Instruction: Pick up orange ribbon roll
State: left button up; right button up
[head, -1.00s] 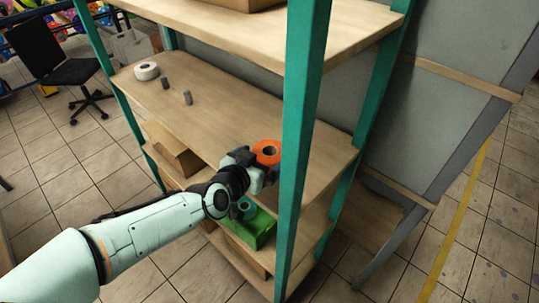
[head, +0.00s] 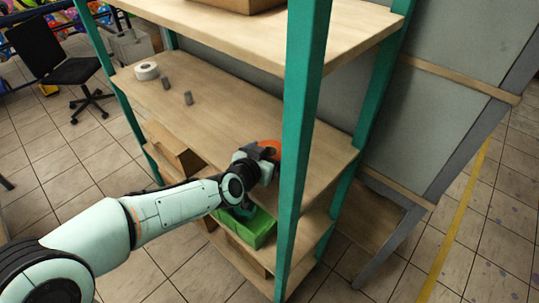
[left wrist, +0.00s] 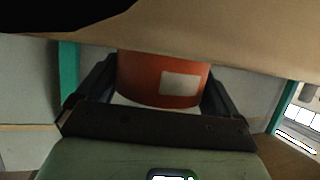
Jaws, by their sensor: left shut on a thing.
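The orange ribbon roll (head: 271,146) is at the right end of the middle shelf, beside the front green post. It is partly hidden by my left gripper (head: 264,160) in the head view. In the left wrist view the orange roll (left wrist: 163,80), with a white label patch, sits between the two dark fingers of my left gripper (left wrist: 160,88). The fingers are shut on its sides. I cannot tell whether the roll touches the shelf. My right gripper is not in view.
The green post (head: 301,140) stands close right of my left gripper. A green box (head: 257,229) is on the shelf below. The shelf's middle is clear.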

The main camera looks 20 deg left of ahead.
pick_arm(q)
notch_tip(320, 180, up, 20)
jog(key=p, duration=1.3)
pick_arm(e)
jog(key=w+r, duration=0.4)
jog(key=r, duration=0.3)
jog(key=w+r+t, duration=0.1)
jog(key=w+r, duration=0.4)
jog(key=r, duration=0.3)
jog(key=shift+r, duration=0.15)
